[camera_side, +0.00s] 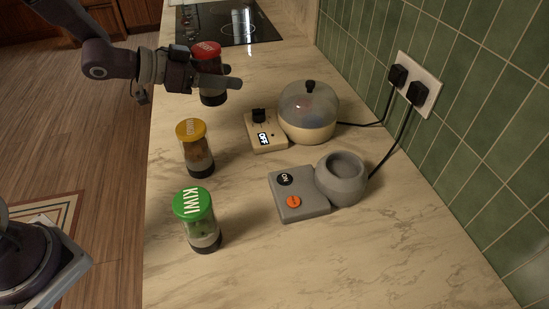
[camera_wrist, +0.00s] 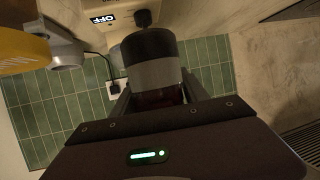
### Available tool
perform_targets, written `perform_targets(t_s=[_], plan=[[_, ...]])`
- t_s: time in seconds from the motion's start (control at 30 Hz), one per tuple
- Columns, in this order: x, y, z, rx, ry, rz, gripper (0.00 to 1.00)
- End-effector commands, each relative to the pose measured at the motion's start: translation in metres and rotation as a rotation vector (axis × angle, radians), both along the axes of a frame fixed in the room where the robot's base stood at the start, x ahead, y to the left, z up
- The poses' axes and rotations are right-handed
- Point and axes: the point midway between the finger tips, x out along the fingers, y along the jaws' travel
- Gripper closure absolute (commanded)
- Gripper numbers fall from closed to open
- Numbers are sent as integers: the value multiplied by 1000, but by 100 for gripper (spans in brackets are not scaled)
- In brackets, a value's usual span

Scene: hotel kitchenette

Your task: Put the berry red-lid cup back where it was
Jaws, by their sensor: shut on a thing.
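The berry cup with the red lid (camera_side: 207,49) is at the far end of the row in the side view, upright, with a dark base. My gripper (camera_side: 230,79) is shut on its body from the left, and the fingers hide part of it. In the wrist view the cup's dark base and grey band (camera_wrist: 154,73) show between my gripper's fingers (camera_wrist: 156,92). I cannot tell whether the base touches the counter. The yellow mango-lid cup (camera_side: 194,150) and the green kiwi-lid cup (camera_side: 199,222) stand nearer on the counter.
A domed cooker (camera_side: 308,112) with an OFF switch box (camera_side: 264,132) stands right of the cups. A grey bowl (camera_side: 342,180) with an ON box (camera_side: 298,195) stands nearer. Cords run to wall sockets (camera_side: 414,84). A black cooktop (camera_side: 222,22) lies behind.

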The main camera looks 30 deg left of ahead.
Motion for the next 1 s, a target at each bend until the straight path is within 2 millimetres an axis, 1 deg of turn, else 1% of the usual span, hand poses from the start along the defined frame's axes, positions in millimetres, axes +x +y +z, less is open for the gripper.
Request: perform_targets(t_s=[0.03, 0.07, 0.17, 0.2, 0.3, 0.37, 0.5, 0.6, 0.67, 0.97, 1.0], plan=[[10, -10, -2, 0, -4, -33, 100], [15, -14, -3, 1, -5, -47, 100], [23, -22, -19, 1, 1, -74, 100], [23, -23, -29, -1, 3, -76, 100], [23, -23, -52, 0, 3, -76, 100], [23, -22, -60, 1, 1, -74, 100], [23, -22, -89, 1, 1, -75, 100], [23, -22, -103, 2, -2, -75, 100], [23, -22, -107, 2, -3, -74, 100], [23, -22, -108, 3, -5, -74, 100], [23, -22, -109, 4, -4, -74, 46]])
